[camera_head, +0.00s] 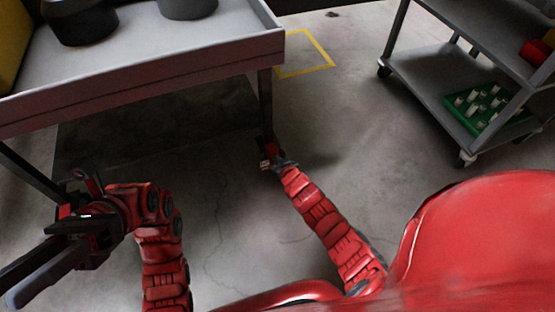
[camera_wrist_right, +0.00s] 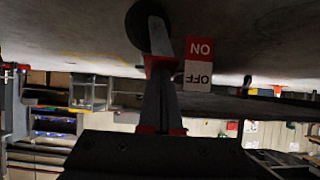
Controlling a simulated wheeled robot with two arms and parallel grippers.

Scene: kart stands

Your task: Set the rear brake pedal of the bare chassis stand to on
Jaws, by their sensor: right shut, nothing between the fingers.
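My right gripper (camera_head: 276,162) is low by the front leg of a grey table in the head view, small and partly dark. In the right wrist view my right gripper (camera_wrist_right: 160,82) is shut and empty, its narrow fingers pointing up the picture. An upside-down label (camera_wrist_right: 199,65) beside them has a red ON part and a white OFF part. A red piece (camera_wrist_right: 160,63) and a grey bar (camera_wrist_right: 158,35) show around the fingertips; I cannot tell whether these are the pedal or whether they touch. My left gripper (camera_head: 38,270) hangs at the lower left, away from the leg.
The grey table (camera_head: 150,75) bears dark round parts and fills the upper left. Its leg (camera_head: 265,105) stands beside my right gripper. A grey shelf cart (camera_head: 425,80) with a green tray (camera_head: 485,108) stands at the upper right. The floor between is clear.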

